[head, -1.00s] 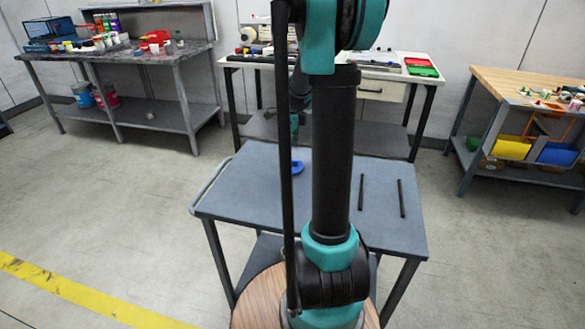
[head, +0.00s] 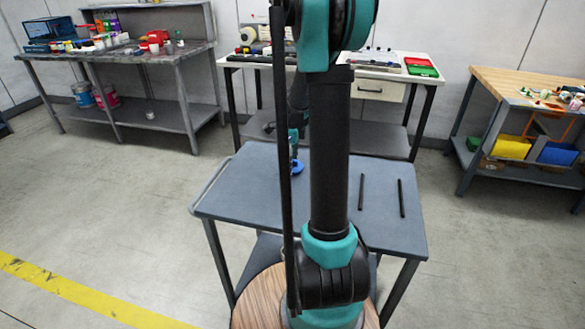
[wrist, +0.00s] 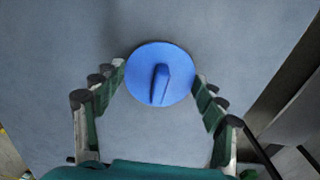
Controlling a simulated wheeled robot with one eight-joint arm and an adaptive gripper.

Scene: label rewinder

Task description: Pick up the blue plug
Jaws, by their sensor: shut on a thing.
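The blue plug (wrist: 178,62), a round disc with a raised ridge across its top, lies on the grey table (head: 250,205). In the head view the plug (head: 298,168) is small and partly hidden by my arm, left of the table's middle. My gripper (wrist: 160,76) is shut on the blue plug, with its fingertips against the left and right edges of the disc. In the head view my gripper is too small and too covered to see clearly.
Two dark bars (head: 362,192) (head: 402,198) lie on the table to the right of my arm. A workbench with a green tray (head: 422,71) stands behind. The table's left part is clear.

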